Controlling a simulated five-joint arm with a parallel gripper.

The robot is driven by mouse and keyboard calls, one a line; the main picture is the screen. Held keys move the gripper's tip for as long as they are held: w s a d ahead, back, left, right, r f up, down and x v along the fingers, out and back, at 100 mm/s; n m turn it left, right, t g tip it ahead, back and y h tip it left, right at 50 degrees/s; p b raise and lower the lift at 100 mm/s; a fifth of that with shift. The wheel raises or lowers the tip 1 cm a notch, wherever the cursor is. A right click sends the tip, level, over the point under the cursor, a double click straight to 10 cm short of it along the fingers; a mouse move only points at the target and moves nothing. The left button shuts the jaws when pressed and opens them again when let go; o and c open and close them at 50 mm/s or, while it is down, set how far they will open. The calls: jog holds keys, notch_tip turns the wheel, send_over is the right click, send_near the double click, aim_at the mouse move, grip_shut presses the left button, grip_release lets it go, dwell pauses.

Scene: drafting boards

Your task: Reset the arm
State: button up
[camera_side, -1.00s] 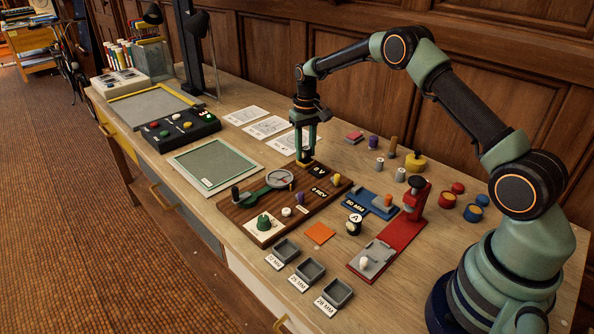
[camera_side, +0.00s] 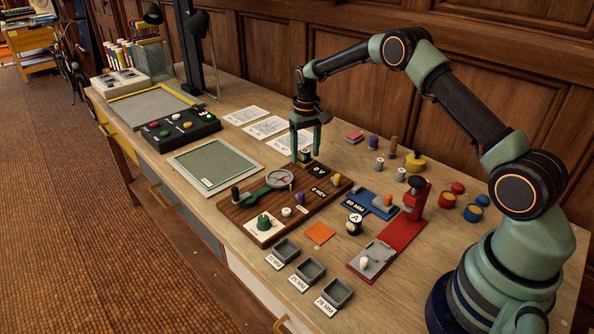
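My gripper (camera_side: 305,155) is at the far end of my arm, low over the back of a dark wooden board (camera_side: 235,211). Its two fingers point down and stand apart. A small dark piece (camera_side: 305,157) stands between the fingertips at the board's back edge, and it looks free of both fingers. The arm is stretched out from its base at right, bent high over the table. The board also carries a round dial (camera_side: 280,179), a green lever and several small knobs.
A red press (camera_side: 415,206) stands between the board and my base. Three grey trays (camera_side: 286,250) line the front edge. Small cylinders and a yellow weight (camera_side: 415,163) stand behind. A framed green panel (camera_side: 214,163) lies left; bare wood shows around the board.

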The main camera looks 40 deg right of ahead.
jog(key=o, duration=0.3)
jog(key=shift+r, duration=3.55)
jog(key=shift+r, duration=0.1)
jog(key=s+a+r+n+t, duration=0.1)
jog(key=s+a+r, duration=0.2)
jog(key=s+r, duration=0.3)
jog(key=s+a+r+t, duration=0.2)
jog(key=s+a+r, duration=0.15)
jog(key=r, duration=0.45)
jog(key=s+a+t, duration=0.1)
jog(key=s, duration=0.4)
jog(key=s+a+n, duration=0.1)
jog(key=s+a, duration=0.1)
jog(key=s, duration=0.3)
jog(key=s+a+n+t, duration=0.1)
jog(key=s+a, duration=0.1)
jog(key=s, duration=0.4)
jog(key=shift+t, duration=0.3)
